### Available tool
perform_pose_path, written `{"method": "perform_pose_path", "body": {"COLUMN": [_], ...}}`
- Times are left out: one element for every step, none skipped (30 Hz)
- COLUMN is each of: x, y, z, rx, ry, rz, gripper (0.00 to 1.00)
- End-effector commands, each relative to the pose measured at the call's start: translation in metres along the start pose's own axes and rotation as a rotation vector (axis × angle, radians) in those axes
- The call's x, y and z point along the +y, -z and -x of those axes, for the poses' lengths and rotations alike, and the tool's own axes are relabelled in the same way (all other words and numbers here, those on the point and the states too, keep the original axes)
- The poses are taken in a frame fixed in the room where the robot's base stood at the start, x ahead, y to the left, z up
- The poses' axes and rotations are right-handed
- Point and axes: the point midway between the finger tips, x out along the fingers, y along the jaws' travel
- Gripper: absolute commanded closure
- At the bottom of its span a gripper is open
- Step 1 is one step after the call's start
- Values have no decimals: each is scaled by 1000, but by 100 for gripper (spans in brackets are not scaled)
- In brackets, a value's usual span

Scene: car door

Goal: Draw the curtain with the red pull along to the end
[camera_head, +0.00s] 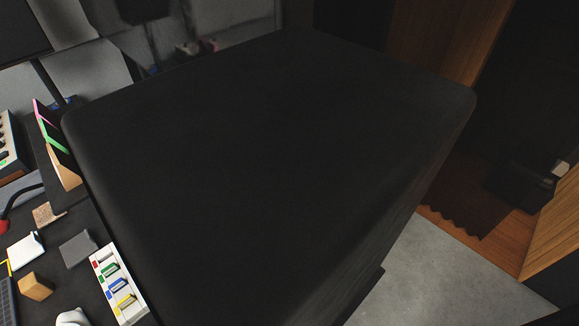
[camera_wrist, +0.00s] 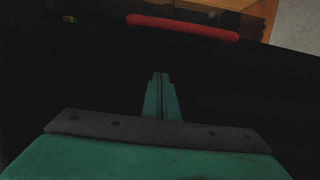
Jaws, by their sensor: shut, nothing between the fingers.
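The red pull (camera_wrist: 183,27) is a rounded red bar near the top of the wrist view, set against a very dark surface. My gripper (camera_wrist: 160,76) has teal fingers, shut with nothing between them. The fingertips point toward the red pull and are apart from it in the picture; the depth between them is hard to tell. In the head view a dark sheet with a wavy lower edge, which looks like the curtain (camera_head: 456,207), hangs at the right. The red pull and my gripper are not visible in the head view.
A large black shape fills the middle of the head view and hides much behind it. At the left a dark desk holds a white tray with coloured pieces (camera_head: 118,284), a tan block (camera_head: 36,286) and other small items. Grey floor (camera_head: 430,270) is clear at lower right, beside wooden panels (camera_head: 553,235).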

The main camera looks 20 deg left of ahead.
Motion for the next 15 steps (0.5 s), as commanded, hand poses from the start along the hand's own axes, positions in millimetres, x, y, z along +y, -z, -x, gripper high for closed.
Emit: {"method": "perform_pose_path", "body": {"x": [0,0,0,0,0,0,-1,0,0,0,0,-1,-1,-1,-1], "y": [-1,-1,0,0,0,0,0,1,0,1,0,-8,-12,-16,-21], "z": [-10,-16,-23,-29,-34,-41,-47,-52,-59,-64,-69,-68,-68,-69,-70], "rx": [-4,-4,-2,-3,-3,-1,0,0,0,0,2,4,4,4,5], "ry": [0,0,0,1,0,0,1,1,0,1,0,0,0,0,0], "rz": [0,0,0,0,0,1,1,1,1,0,0,0,0,0,0], "gripper": [100,100,100,100,100,100,100,100,100,100,100,100,100,100,100]}}
